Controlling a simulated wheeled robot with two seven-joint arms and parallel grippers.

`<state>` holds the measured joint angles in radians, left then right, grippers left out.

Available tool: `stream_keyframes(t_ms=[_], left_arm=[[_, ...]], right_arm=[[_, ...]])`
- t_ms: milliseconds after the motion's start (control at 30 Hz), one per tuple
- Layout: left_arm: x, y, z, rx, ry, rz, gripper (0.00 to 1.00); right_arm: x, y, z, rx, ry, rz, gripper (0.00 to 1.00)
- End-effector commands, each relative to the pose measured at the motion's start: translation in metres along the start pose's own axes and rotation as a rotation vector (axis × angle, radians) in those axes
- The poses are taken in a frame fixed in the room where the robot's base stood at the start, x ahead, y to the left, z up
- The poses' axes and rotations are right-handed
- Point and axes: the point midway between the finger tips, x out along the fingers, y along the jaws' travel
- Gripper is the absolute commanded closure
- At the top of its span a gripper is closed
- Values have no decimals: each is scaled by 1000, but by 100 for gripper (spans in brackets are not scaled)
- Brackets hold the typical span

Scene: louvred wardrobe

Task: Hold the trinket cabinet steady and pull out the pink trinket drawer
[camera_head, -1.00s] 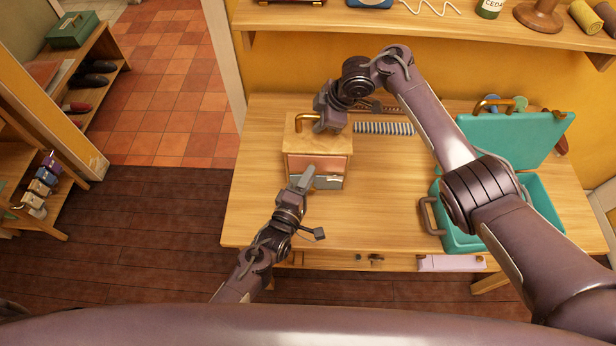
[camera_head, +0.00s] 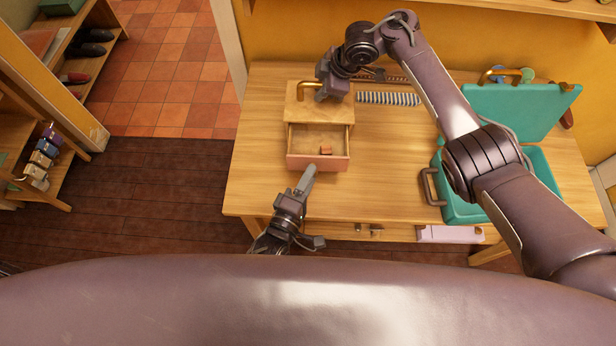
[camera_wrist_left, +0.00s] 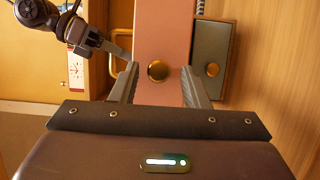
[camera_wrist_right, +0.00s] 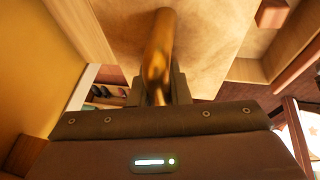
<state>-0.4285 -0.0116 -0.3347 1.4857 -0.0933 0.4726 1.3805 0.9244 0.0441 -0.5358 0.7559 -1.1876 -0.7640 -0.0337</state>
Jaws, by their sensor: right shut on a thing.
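The trinket cabinet (camera_head: 290,108) is a small wooden box on the table, with a brass handle (camera_head: 305,84) on top. Its pink trinket drawer (camera_head: 328,164) is pulled out towards me, with its inside showing. In the left wrist view the pink front (camera_wrist_left: 163,25) has a round brass knob (camera_wrist_left: 157,71). My left gripper (camera_head: 311,168) is open in front of it, its fingers apart on both sides of the knob without touching it. My right gripper (camera_head: 322,96) is shut on the brass handle, which also shows in the right wrist view (camera_wrist_right: 158,55).
A small reddish block (camera_head: 326,150) lies in the pulled-out drawer. A grey-green drawer (camera_wrist_left: 210,45) sits shut beneath it. A striped coil (camera_head: 388,98) lies right of the cabinet, and an open teal case (camera_head: 466,211) stands farther right. The table between is clear.

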Motion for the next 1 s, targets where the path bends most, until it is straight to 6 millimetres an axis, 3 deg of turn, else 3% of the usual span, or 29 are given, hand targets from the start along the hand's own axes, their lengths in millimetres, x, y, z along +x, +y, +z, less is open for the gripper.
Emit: stream_keyframes(t_ms=[367, 800, 1000], left_arm=[[-5, 0, -1, 0, 1, 1, 56], [-89, -1, 0, 0, 0, -3, 56], [-114, 0, 0, 0, 1, 0, 56]], right_arm=[[-1, 1, -1, 0, 1, 2, 100], [-1, 1, -1, 0, 1, 2, 100], [-1, 1, -1, 0, 1, 2, 100]])
